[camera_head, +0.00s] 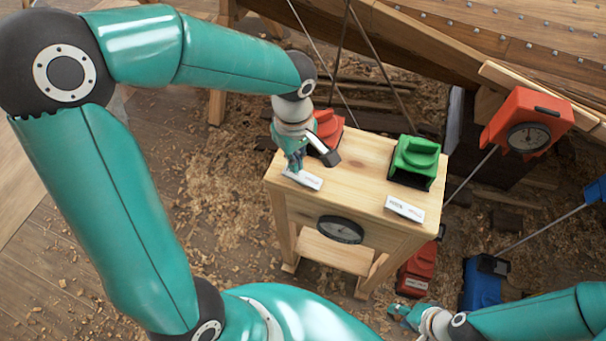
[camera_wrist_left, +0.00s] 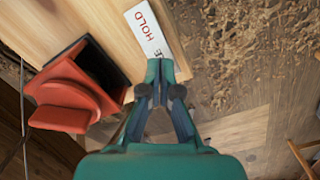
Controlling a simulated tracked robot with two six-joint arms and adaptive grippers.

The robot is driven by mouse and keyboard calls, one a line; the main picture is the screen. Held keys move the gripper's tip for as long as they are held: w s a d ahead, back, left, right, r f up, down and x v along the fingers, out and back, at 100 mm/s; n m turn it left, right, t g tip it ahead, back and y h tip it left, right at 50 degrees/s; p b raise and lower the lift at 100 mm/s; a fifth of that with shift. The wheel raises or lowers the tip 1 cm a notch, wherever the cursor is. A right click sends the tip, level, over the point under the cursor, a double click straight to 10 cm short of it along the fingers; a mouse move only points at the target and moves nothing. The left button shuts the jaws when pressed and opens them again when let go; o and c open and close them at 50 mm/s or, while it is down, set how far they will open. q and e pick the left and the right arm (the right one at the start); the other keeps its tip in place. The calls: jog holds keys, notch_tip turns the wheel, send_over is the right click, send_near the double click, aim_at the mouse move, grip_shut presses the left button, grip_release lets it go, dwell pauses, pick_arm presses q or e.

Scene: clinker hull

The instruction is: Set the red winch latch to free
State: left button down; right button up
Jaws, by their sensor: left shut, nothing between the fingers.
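The red winch latch (camera_head: 328,127) sits on the far left part of a wooden stand's top (camera_head: 350,160), partly hidden behind my left wrist. In the left wrist view the red latch (camera_wrist_left: 76,96) is at the left, with a rounded red part over a dark hollow. A white label (camera_head: 303,179) lies in front of it. In the left wrist view the label (camera_wrist_left: 146,30) reads HOLD, and its other word is partly covered. My left gripper (camera_head: 295,166) is shut and empty, its tips over the label, beside the latch. My right gripper (camera_head: 401,313) is low in the head view, its fingers unclear.
A green latch (camera_head: 415,160) with its own label (camera_head: 404,208) stands on the stand's right side. A dial (camera_head: 340,229) is on the front. Red (camera_head: 417,268) and blue (camera_head: 484,284) units stand to the right. A red gauge box (camera_head: 527,122) is farther back.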

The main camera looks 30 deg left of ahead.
pick_arm(q)
jog(key=shift+f+b, duration=1.3)
jog(key=shift+f, duration=0.05)
dwell(0.4)
jog(key=shift+r, duration=0.1)
jog(key=shift+r+p, duration=2.6)
jog(key=shift+r, duration=0.9)
